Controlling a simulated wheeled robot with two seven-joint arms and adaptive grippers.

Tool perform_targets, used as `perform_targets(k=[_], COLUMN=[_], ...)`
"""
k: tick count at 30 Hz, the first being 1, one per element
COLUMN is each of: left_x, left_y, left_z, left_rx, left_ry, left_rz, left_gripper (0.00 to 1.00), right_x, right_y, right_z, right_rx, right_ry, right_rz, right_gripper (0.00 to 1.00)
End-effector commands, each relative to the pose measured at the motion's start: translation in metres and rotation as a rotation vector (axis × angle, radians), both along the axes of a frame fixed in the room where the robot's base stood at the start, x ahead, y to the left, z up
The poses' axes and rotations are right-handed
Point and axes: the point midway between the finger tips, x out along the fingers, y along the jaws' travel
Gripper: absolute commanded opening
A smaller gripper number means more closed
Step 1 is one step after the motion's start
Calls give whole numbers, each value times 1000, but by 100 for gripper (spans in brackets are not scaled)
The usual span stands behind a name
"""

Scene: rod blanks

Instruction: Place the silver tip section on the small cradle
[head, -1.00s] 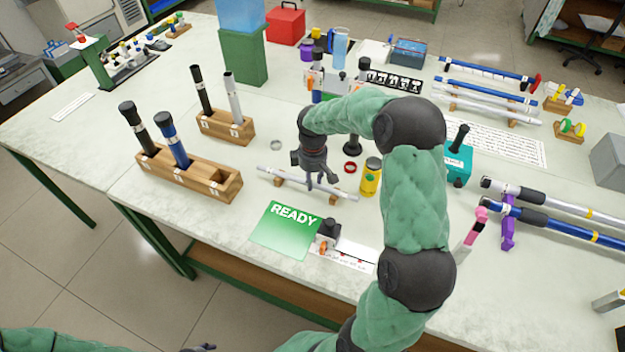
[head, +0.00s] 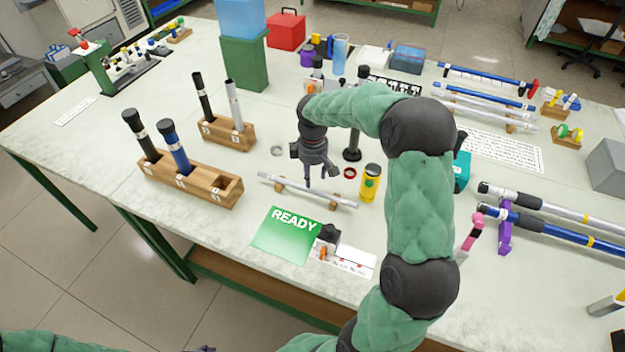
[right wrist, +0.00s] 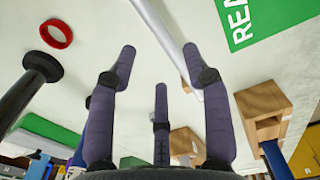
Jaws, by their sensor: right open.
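The silver tip section (head: 330,200) lies along the small cradle (head: 279,188), across its two low wooden supports, in the head view. My right gripper (head: 310,178) is above the middle of the section, fingers pointing down, open and empty. In the right wrist view the section (right wrist: 186,50) runs between the spread fingertips of the right gripper (right wrist: 160,55), apart from them. Of my left gripper (head: 205,349) only a dark sliver shows at the bottom edge of the head view, too little to tell its state.
A green READY card (head: 287,234) lies in front of the cradle. A yellow can (head: 370,183) and red ring (head: 350,173) are close on its right. Wooden racks with upright rods (head: 215,185) stand to the left. Silver and blue rods (head: 560,228) lie at right.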

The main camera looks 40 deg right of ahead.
Motion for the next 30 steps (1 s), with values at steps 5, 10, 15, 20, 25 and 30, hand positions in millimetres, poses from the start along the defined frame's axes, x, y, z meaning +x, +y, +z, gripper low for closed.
perform_targets(k=[5, 10, 15, 20, 25, 30], left_x=[0, 0, 0, 0, 0, 0], left_y=[0, 0, 0, 0, 0, 0], left_z=[13, 18, 19, 19, 20, 38], left_rx=[0, 0, 0, 0, 0, 0], left_ry=[0, 0, 0, 0, 0, 0], left_rz=[0, 0, 0, 0, 0, 0], left_gripper=[55, 55, 55, 55, 55, 55], right_x=[0, 0, 0, 0, 0, 0], right_y=[0, 0, 0, 0, 0, 0], right_z=[37, 56, 63, 63, 64, 82], right_rx=[-1, -1, 0, 0, 0, 0], right_ry=[-2, 0, 1, 1, 1, 1], right_rz=[1, 2, 2, 1, 1, 1], right_gripper=[49, 49, 49, 49, 49, 49])
